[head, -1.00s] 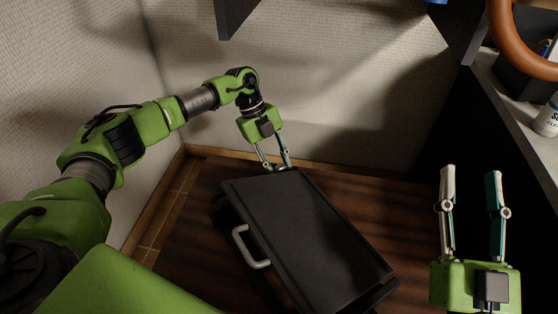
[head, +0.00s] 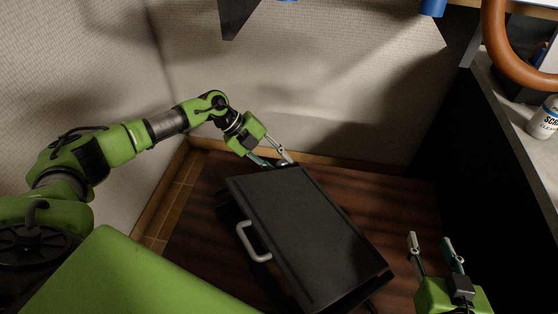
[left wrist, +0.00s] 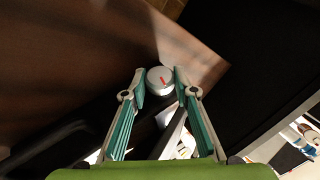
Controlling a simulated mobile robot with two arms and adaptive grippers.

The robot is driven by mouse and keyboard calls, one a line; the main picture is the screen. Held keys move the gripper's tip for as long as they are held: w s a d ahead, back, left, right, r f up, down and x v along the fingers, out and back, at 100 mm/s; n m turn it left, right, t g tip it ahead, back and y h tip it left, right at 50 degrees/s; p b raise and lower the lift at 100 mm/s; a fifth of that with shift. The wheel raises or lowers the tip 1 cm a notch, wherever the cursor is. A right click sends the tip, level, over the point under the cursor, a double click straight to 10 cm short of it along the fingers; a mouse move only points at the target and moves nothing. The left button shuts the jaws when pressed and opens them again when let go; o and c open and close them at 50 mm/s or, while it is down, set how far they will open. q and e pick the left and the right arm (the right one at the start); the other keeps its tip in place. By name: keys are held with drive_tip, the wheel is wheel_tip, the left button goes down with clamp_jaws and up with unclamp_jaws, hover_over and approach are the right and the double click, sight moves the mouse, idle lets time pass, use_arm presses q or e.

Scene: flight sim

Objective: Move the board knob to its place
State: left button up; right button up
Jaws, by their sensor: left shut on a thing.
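In the head view my left gripper (head: 285,163) is at the far edge of a black flat-topped board (head: 308,235), where the knob is mostly hidden. I cannot tell whether the knob touches the board. My right gripper (head: 431,243) is open and empty at the lower right, apart from the board.
The board has a silver handle (head: 253,241) on its left side and lies on a dark wooden surface (head: 400,205). Walls close in the left and back.

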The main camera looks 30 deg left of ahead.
idle(0.3)
use_arm(q)
drive_tip(key=o, duration=1.1)
drive_tip(key=v, duration=1.2)
drive_tip(key=shift+s+a+f, duration=0.1)
drive_tip(key=shift+s+f, duration=0.05)
